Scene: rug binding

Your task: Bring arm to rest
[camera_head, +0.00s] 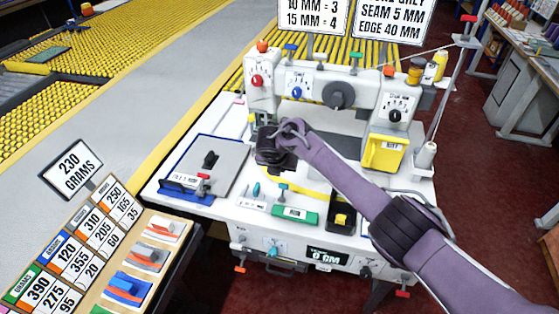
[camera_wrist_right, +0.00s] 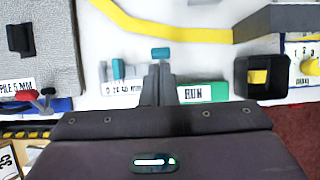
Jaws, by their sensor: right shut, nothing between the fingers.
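My right arm reaches in from the lower right of the head view. Its gripper (camera_head: 262,150) hangs over the white sewing machine table (camera_head: 225,207), in front of the machine's left part. In the right wrist view the two dark fingers (camera_wrist_right: 158,84) are together with nothing between them. They point toward a small teal knob (camera_wrist_right: 160,53) and stand between a white labelled plate and the green RUN plate (camera_wrist_right: 203,92). I cannot tell whether they touch the table. My left gripper is not in view.
A grey carpet piece (camera_head: 212,160) lies on the table's left. A black box (camera_head: 342,217) stands right of the RUN plate. The white machine (camera_head: 300,88) rises behind. Number boards (camera_head: 75,245) stand lower left. Red floor (camera_head: 480,190) is open at right.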

